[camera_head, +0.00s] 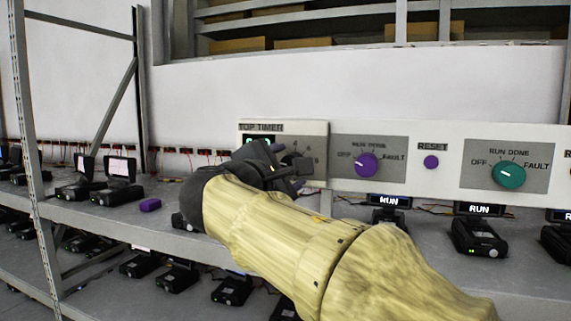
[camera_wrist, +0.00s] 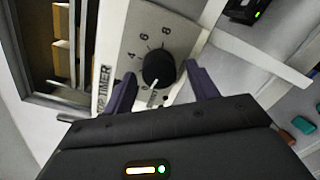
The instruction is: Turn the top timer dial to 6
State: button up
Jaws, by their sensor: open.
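The top timer panel (camera_head: 312,130) is at the left end of the white control strip in the head view. In the wrist view its black dial (camera_wrist: 158,66) has a white pointer line toward the lower edge of the panel, near what looks like 0 and away from the 6. The marks 4, 6 and 8 show around it. My gripper (camera_wrist: 161,71) is open, with one dark purple finger on each side of the dial; I cannot tell whether either touches it. In the head view my gripper (camera_head: 287,170) covers most of the dial.
A purple RUN DONE knob (camera_head: 367,164), a purple reset button (camera_head: 431,162) and a teal knob (camera_head: 508,175) sit to the right on the strip. Black devices (camera_head: 479,237) stand on the shelf below. A rack post (camera_head: 35,150) stands at the left.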

jog(key=shift+s, duration=0.25)
jog(key=c, duration=1)
